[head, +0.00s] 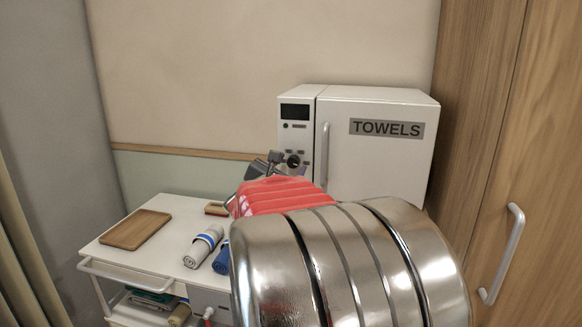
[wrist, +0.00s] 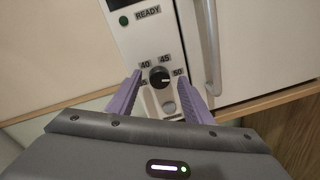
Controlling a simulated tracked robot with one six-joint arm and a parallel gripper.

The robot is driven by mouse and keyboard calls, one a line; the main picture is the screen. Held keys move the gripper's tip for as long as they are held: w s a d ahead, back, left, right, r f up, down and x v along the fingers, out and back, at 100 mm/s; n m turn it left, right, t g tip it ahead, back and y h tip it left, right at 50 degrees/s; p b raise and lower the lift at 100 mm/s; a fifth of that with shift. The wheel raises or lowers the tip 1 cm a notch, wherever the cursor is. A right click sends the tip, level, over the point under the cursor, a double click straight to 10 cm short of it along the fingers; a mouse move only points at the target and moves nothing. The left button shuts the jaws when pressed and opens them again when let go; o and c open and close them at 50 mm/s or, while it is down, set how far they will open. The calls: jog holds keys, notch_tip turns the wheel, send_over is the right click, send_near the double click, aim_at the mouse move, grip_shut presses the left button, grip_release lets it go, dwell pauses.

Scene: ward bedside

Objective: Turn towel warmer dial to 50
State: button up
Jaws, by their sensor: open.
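The white towel warmer (head: 378,150), labelled TOWELS, stands at the back right of the head view. Its black dial (wrist: 159,77) is on the narrow control panel, with 40, 45 and 50 readable around it and the lower left number partly hidden. The dial's pointer is too small to read surely. The dial also shows in the head view (head: 293,160). My gripper (wrist: 160,91) is open, its purple fingers on the left and right, just below and around the dial. I cannot tell whether they touch it. My gripper shows partly in the head view, largely behind my arm.
A white trolley (head: 150,242) at left carries a wooden tray (head: 136,229) and rolled towels (head: 203,246). The warmer's vertical door handle (head: 325,153) is close to the right of the dial. A wooden cabinet (head: 520,130) stands on the right.

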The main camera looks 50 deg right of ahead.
jog(key=v, duration=1.3)
dwell(0.4)
